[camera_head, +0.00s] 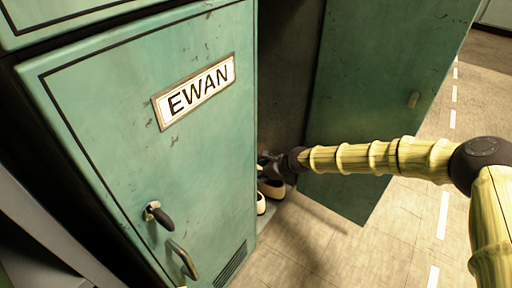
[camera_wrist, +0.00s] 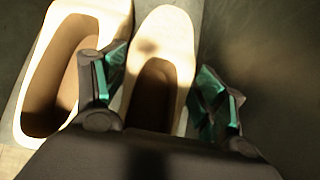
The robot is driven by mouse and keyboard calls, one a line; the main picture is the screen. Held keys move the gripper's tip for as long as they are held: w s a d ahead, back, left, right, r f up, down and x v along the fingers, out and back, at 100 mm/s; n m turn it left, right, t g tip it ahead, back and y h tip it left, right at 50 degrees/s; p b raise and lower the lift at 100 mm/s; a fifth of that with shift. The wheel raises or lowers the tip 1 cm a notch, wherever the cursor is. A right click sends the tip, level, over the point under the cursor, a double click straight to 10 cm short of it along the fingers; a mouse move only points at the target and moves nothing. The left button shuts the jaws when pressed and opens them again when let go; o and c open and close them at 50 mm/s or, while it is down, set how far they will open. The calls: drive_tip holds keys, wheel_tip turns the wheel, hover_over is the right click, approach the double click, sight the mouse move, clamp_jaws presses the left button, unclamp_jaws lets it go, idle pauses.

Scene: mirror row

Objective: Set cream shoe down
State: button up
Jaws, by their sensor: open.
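Two cream shoes with brown insides stand side by side on the floor of an open green locker. In the wrist view the left shoe (camera_wrist: 33,75) is beside the right shoe (camera_wrist: 165,25). My gripper (camera_wrist: 160,80) is open, with one finger on each side of the right shoe's opening. The left finger is between the two shoes; I cannot tell whether either finger touches a shoe. In the head view my gripper (camera_head: 269,166) reaches into the locker just above the shoes (camera_head: 262,205), which the closed locker door partly hides.
A shut green locker door (camera_head: 140,140) with an EWAN nameplate (camera_head: 196,92) and handles stands at the left. The open locker's door (camera_head: 385,70) hangs to the right, behind my arm. Tiled floor (camera_head: 370,235) with white dashes is clear at the lower right.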

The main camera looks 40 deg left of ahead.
drive_tip(key=p+v, duration=0.4)
drive_tip(key=v, duration=0.5)
drive_tip(key=shift+r, duration=0.25)
drive_tip(key=shift+d, duration=0.1)
